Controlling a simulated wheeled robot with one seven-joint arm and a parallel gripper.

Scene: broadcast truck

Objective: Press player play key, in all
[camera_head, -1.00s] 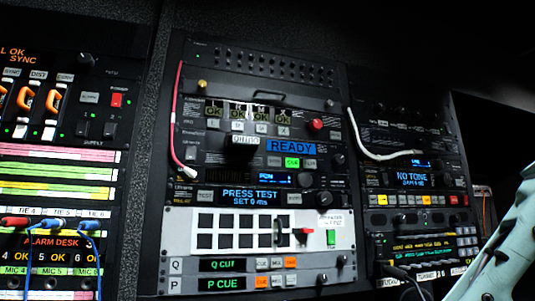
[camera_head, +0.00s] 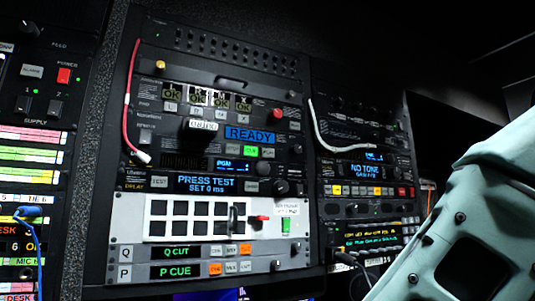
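No key with a readable "play" label shows. The white panel (camera_head: 150,229) in the middle rack carries two rows of black square keys (camera_head: 180,208). To their right are a dark upright handle (camera_head: 238,218), a red part (camera_head: 262,218) and a green key (camera_head: 286,227) under a small white label too blurred to read. Below it, the Q row reads "Q CUT" (camera_head: 168,252) and the P row reads "P CUE" (camera_head: 175,270), each with small keys (camera_head: 231,250) beside it. My gripper is out of view; only my pale green arm shows at the right.
Above are a "READY" display (camera_head: 250,134), a lit green key (camera_head: 250,151) and a "PRESS TEST" display (camera_head: 206,183). A red cable (camera_head: 128,95) and a white cable (camera_head: 325,135) hang on the racks. The right rack shows "NO TONE" (camera_head: 367,169). A blue cable (camera_head: 38,240) hangs at left.

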